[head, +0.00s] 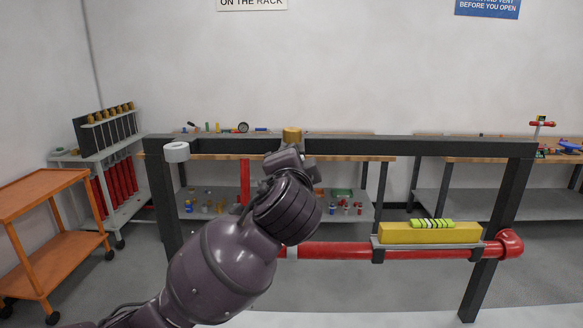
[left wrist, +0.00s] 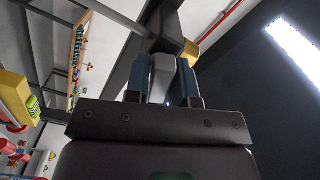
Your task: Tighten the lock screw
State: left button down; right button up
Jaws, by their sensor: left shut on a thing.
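My left gripper (left wrist: 162,82) is shut on a grey piece (left wrist: 163,70), held between its two blue fingertips. The grey piece sits under a dark bar, just beside a yellow part (left wrist: 190,50); whether it is the lock screw I cannot tell for sure. In the head view a yellow part (head: 292,135) sits at the middle of the dark rack's top beam (head: 420,148). My left wrist reaches up in front of it and hides the fingertips and the piece there. My right gripper is in neither view.
A red pipe (head: 335,251) runs low across the rack. An orange cart (head: 50,222) stands left.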

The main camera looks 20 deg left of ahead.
pick_arm(q)
jog(key=shift+f, duration=0.1)
jog(key=shift+m, duration=1.8)
jog(key=shift+m, duration=0.7)
jog(key=c, duration=0.9)
grip_release()
jog(key=shift+s, duration=0.1)
jog(key=shift+v, duration=2.9)
